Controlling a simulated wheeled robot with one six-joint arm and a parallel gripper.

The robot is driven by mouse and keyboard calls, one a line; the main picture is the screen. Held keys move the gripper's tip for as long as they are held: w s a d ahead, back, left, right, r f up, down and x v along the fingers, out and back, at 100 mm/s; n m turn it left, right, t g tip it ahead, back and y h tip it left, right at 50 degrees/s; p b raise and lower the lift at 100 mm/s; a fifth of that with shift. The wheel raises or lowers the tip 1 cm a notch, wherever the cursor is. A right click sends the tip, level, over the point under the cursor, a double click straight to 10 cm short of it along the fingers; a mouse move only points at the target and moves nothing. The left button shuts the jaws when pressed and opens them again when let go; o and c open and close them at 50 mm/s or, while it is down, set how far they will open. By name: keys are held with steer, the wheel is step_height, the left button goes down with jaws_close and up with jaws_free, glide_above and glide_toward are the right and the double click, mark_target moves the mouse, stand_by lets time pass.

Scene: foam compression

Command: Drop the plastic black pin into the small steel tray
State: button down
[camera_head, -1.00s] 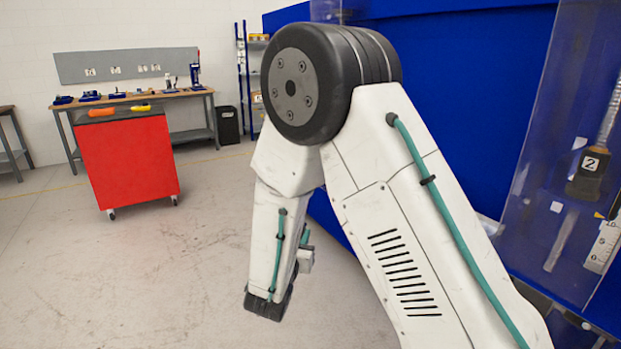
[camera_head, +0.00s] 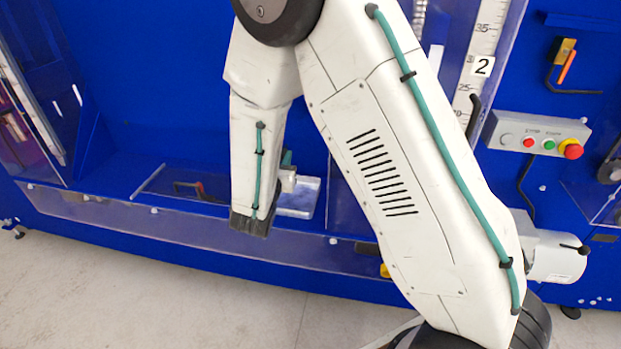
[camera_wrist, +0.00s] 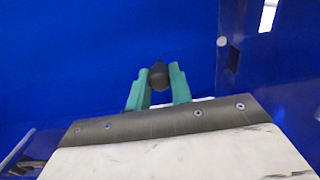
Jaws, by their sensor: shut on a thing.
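My gripper (camera_wrist: 158,88) has two green fingers, shut on the black pin (camera_wrist: 159,75). The pin's rounded dark end stands out between the fingertips in the wrist view. In the head view, the arm hides most of my gripper (camera_head: 288,170), and the pin does not show there. A silvery flat piece (camera_head: 299,196) lies on the blue machine's ledge, partly behind the arm. I cannot tell whether it is the small steel tray.
The blue machine fills the background, with a low clear guard (camera_head: 110,215) along its front. A control box (camera_head: 538,135) with buttons and a scale marked 2 (camera_head: 480,60) are at right. Floor is clear at lower left.

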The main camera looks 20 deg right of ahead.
steer(key=shift+w+d+f, duration=0.15)
steer(key=shift+w+d, duration=0.15)
steer(key=shift+w+f, duration=0.1)
steer(key=shift+f, duration=0.15)
steer(key=shift+d+f, duration=0.15)
steer(key=shift+f, duration=1.15)
steer(key=shift+d+f, duration=0.15)
steer(key=shift+f, duration=1.1)
steer(key=c, duration=1.2)
jaws_free()
steer(key=shift+o, duration=0.2)
steer(key=shift+a, duration=0.15)
steer(key=v, duration=0.7)
steer(key=shift+s+a, duration=0.15)
steer(key=shift+s, duration=0.15)
